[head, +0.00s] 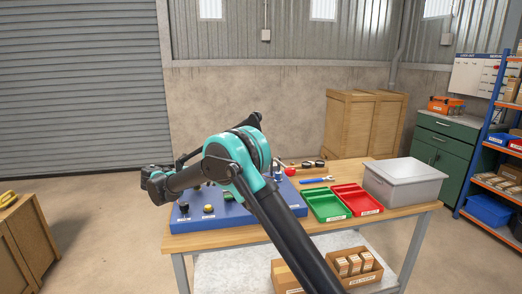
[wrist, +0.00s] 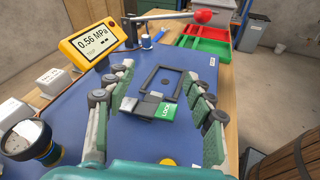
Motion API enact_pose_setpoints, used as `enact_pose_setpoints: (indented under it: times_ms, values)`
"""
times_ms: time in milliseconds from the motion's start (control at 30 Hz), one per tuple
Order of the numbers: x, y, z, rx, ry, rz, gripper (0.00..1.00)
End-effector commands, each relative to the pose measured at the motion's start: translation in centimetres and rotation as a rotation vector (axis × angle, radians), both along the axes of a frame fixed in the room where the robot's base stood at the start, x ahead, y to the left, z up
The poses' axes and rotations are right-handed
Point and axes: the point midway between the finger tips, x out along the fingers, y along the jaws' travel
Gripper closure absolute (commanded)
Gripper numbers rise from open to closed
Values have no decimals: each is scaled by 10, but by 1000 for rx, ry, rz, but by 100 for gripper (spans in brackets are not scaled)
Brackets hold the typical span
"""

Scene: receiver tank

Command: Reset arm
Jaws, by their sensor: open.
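My arm reaches over the workbench in the head view and hides much of the blue panel (head: 182,222). My gripper (wrist: 160,84) is open in the wrist view, with its fingers spread to the left and right. Between them, on the blue panel, show a dark rectangular frame (wrist: 148,80) and a green lock tag (wrist: 167,112). Nothing is seen clamped in the fingers. Whether the fingers touch the panel cannot be told. In the head view the gripper end is small and dark at the left, and its fingers are not clear.
A yellow meter (wrist: 93,42) reads 0.56 MPa. A lever with a red knob (wrist: 203,16) crosses the panel's far side. A round gauge (wrist: 28,138) stands at lower left. Green (head: 326,205) and red (head: 357,199) trays and a grey bin (head: 405,184) occupy the bench's right.

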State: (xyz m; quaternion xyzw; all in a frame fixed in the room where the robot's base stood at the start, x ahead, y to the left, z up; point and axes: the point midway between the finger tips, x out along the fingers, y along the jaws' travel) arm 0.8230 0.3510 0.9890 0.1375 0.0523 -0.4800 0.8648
Motion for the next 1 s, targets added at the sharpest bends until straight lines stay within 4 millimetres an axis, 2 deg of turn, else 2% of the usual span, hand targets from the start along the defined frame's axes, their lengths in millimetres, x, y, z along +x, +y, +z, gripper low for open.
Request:
enact_pose_setpoints:
  times_ms: [33,233,367,500,667,800,1000]
  values:
    - [5,-33,1,60,-4,-27,46]
    - [1,-140,-9,319,-45,-135,46]
    - [-17,-203,-20,493,-89,-228,46]
    - [-48,-263,-35,681,-149,-346,46]
    - [-96,-318,-55,896,-238,-500,46]
    - [-145,-355,-74,1083,-332,-653,46]
    - [-219,-387,-105,1339,-491,-896,46]
